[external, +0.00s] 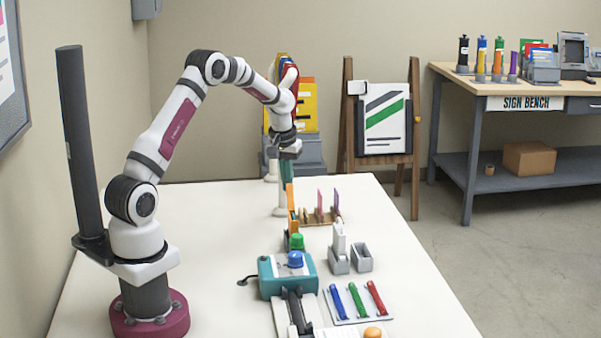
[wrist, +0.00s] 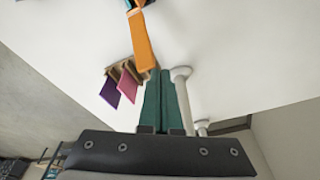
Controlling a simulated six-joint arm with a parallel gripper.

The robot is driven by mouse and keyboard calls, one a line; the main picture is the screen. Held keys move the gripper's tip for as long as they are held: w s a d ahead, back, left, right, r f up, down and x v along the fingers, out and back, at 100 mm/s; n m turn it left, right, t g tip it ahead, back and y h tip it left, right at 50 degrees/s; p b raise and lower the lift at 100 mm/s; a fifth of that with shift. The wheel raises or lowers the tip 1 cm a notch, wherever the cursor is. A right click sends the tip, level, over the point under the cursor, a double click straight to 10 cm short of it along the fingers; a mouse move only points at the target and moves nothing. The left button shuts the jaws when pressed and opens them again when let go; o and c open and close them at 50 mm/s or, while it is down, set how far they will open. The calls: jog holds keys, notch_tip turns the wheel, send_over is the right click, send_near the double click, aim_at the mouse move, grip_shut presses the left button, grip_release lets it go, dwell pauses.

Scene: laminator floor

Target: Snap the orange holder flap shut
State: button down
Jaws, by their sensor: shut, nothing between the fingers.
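The orange holder flap (external: 291,211) stands up at the left end of a small wooden rack (external: 328,220). In the wrist view the orange flap (wrist: 143,45) is a long strip beyond my fingertips, and its near end meets the rack (wrist: 124,70). A pink flap (external: 320,205) and a purple flap (external: 336,201) stand on the same rack to its right. My gripper (external: 287,180) points down, just behind and above the orange flap, with its green fingers together and empty. In the wrist view my gripper (wrist: 163,75) appears close to the flap; contact cannot be told.
A white post (external: 280,195) stands right beside my fingers. In front are a teal machine (external: 275,278) with a blue knob, a grey-and-white dispenser (external: 339,250), and a tray of blue, green and red pens (external: 354,302).

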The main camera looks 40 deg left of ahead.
dwell(0.4)
jog(key=shift+s+d+f, duration=0.2)
jog(key=shift+s+d, duration=2.45)
jog(key=shift+s, duration=0.1)
notch_tip(320, 180, up, 8)
jog(key=f, duration=0.1)
send_over(292, 209)
jog(key=shift+w+a+r, duration=0.1)
jog(key=shift+a+r, duration=0.15)
jog(key=shift+a, duration=0.05)
jog(key=s+d+r+g, duration=0.2)
jog(key=s+d+r, duration=0.1)
notch_tip(292, 209, down, 7)
jog(key=shift+h, duration=0.3)
